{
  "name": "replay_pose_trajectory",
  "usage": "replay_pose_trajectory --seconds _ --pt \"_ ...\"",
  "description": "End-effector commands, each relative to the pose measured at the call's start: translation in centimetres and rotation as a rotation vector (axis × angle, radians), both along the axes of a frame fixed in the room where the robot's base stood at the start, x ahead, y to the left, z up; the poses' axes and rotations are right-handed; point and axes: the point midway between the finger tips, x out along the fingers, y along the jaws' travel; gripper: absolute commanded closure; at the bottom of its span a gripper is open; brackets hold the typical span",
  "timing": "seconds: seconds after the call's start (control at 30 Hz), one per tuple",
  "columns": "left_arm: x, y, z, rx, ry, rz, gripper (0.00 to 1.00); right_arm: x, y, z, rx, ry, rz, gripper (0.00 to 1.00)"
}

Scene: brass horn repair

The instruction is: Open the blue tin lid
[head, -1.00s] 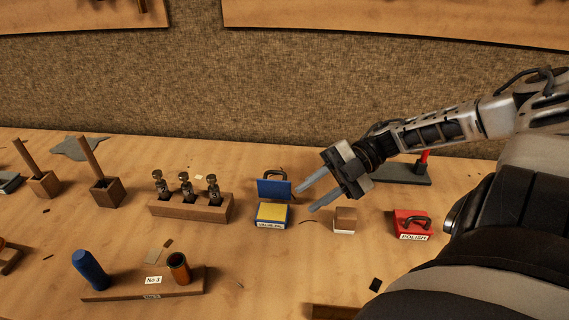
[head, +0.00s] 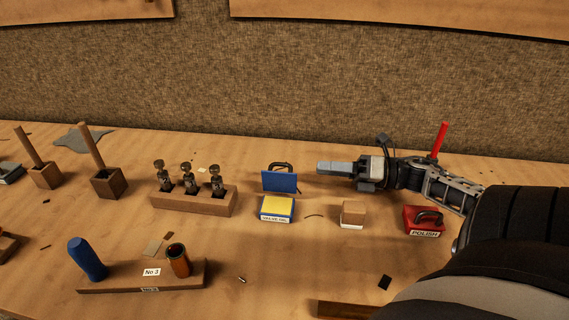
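The blue tin (head: 276,216) stands on the bench with a yellow inside and a label reading "VALVE OIL". Its blue lid (head: 280,182) stands raised, roughly upright, at the tin's back edge, with a dark handle behind it. My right gripper (head: 322,167) is to the right of the lid, pointing left, apart from it. Its fingers overlap in this view, so their gap does not show. My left gripper is not in view.
A rack (head: 194,201) with several valves stands left. A red upright rod (head: 439,140) stands behind my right arm.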

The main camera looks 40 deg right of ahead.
Motion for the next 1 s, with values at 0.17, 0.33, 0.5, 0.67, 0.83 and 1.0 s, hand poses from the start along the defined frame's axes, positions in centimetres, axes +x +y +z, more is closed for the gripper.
replay_pose_trajectory --seconds 0.17,0.33,0.5,0.67,0.83,1.0 --pt "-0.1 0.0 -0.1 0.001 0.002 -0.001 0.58 3.2 2.6 0.2 0.001 -0.005 0.004 0.69" --pt "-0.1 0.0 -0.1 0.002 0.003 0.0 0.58 5.7 4.5 0.2 0.0 -0.003 0.002 0.69" --pt "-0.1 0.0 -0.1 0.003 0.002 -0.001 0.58 7.3 5.8 0.1 0.001 -0.002 0.001 0.69" --pt "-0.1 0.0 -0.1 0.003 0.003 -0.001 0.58 7.8 6.2 0.1 0.001 0.001 0.0 0.69" --pt "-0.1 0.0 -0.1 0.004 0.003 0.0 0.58 7.8 6.3 0.0 0.0 0.001 -0.001 0.69" --pt "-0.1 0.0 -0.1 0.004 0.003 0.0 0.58 7.8 6.2 0.0 0.002 0.001 0.0 0.94"
